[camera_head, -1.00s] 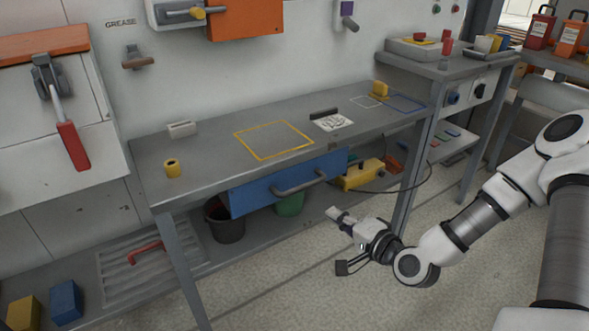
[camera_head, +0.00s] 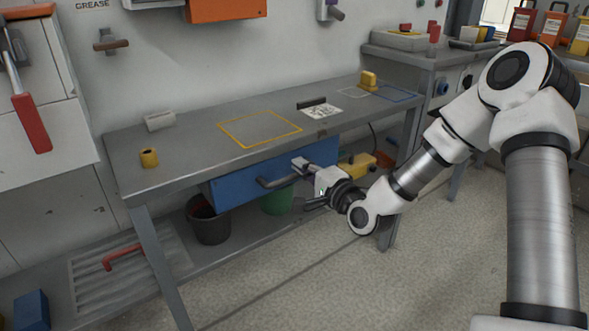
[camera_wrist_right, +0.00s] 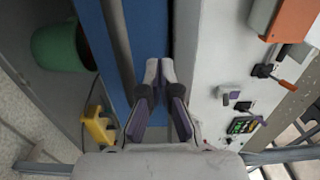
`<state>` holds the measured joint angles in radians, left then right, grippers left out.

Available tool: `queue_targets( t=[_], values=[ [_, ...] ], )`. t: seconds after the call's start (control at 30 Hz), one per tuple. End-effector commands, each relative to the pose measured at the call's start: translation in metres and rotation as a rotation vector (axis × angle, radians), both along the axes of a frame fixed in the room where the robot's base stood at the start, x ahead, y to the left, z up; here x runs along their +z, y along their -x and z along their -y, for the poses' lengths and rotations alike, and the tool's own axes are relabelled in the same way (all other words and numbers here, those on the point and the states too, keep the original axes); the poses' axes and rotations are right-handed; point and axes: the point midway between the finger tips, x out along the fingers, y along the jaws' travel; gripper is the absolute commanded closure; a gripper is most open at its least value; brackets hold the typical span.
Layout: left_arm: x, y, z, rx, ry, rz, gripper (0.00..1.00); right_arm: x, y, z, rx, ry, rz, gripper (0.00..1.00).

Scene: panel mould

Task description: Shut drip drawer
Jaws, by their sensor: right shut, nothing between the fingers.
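The blue drawer (camera_head: 235,183) sits under the front of the grey workbench, with a grey bar handle (camera_head: 270,183) across its face. How far out it stands is hard to tell. My right gripper (camera_head: 299,164) is in front of the drawer's right part, near the handle's right end, and hides part of the face. In the right wrist view the fingertips (camera_wrist_right: 160,70) are together and empty, pointing at the blue face (camera_wrist_right: 150,25). The bar handle (camera_wrist_right: 118,40) runs just left of them there. Contact cannot be told. My left gripper is not in view.
The workbench top (camera_head: 190,150) carries a yellow roll (camera_head: 149,158) and a yellow block (camera_head: 368,79). Below are a black bucket (camera_head: 208,225), a green bucket (camera_head: 278,200) and a yellow case (camera_head: 357,165). The floor in front is clear.

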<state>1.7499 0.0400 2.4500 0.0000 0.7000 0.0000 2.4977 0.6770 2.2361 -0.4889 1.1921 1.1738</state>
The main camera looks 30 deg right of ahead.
Motion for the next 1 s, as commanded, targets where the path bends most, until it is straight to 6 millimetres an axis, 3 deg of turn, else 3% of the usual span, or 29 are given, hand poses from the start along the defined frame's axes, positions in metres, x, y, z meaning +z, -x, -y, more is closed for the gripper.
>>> queue_targets(
  t=[0.2, 0.57, 0.8, 1.0],
  values=[
    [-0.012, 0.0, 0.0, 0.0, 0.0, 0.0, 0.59, -0.001, -0.028, -0.002, 0.0, 0.0, 0.0, 1.0],
    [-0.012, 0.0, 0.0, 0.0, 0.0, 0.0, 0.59, 0.0, -0.031, -0.002, -0.001, -0.001, 0.0, 1.0],
    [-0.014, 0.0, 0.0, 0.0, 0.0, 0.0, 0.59, 0.0, -0.056, -0.004, 0.001, 0.003, 0.0, 1.0],
    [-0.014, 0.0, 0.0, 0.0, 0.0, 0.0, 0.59, 0.001, -0.057, -0.004, -0.001, 0.0, 0.003, 1.0]
  ],
)
